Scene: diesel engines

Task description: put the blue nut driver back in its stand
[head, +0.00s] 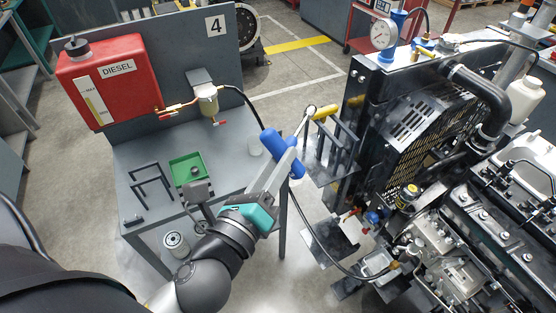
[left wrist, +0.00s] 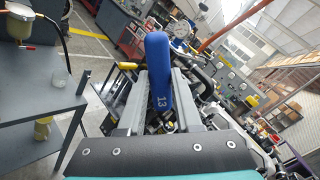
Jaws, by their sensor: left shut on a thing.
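The blue nut driver (head: 270,140) is held across the fingers of my left gripper (head: 286,160), above the gap between the bench and the engine. Its blue handle, marked 13, shows upright between the two grey fingers in the left wrist view (left wrist: 158,75). Its lower end is hidden. A grey rack with upright bars (head: 322,160), probably the stand, is just right of the gripper, beside the engine. A yellow-handled tool (head: 325,112) lies at its top. The nut driver appears apart from the rack. My right gripper is not in view.
The grey bench (head: 140,155) on the left carries a green tray (head: 187,168), a dark bracket frame (head: 150,182) and a clear cup (head: 254,147). A red diesel tank (head: 120,75) stands behind. The engine (head: 430,150) fills the right. A black hose (head: 310,230) hangs below the gripper.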

